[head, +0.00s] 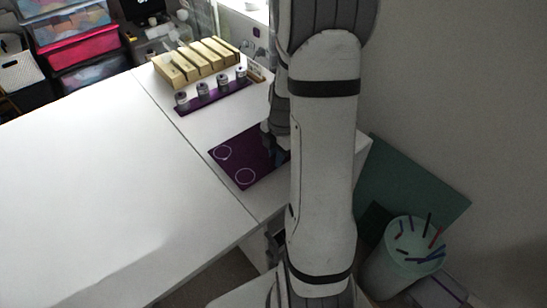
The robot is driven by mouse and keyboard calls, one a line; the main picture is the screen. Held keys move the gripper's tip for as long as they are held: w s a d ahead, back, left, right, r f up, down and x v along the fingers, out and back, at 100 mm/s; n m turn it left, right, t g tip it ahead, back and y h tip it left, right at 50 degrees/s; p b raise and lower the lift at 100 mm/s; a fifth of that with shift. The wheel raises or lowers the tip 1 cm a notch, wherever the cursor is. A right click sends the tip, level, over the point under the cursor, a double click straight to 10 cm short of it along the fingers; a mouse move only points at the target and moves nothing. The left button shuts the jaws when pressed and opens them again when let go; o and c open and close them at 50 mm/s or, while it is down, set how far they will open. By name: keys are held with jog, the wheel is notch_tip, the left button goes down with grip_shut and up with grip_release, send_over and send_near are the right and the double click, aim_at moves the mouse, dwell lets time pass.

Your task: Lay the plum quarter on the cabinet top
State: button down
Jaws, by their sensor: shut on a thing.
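The plum quarter (226,163) is a flat dark purple piece with white ring marks on it. It is over the right-hand part of the white cabinet top (190,140), near its front right; I cannot tell whether it touches the surface or is just above it. My gripper (277,150) is at the right side of the plum quarter and shut on it. My arm hides most of the gripper and the piece's right edge.
A wooden slotted rack (200,62) stands at the back, with several small spools on a purple strip (216,97) before it. The white surface on the left is clear. A pale green bin (405,262) with pens stands at right, by a green board (410,190).

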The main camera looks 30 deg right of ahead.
jog(key=shift+f, duration=0.7)
jog(key=shift+f, duration=0.1)
jog(key=c, duration=1.9)
grip_release()
jog(key=shift+f, duration=0.1)
jog(key=o, duration=0.5)
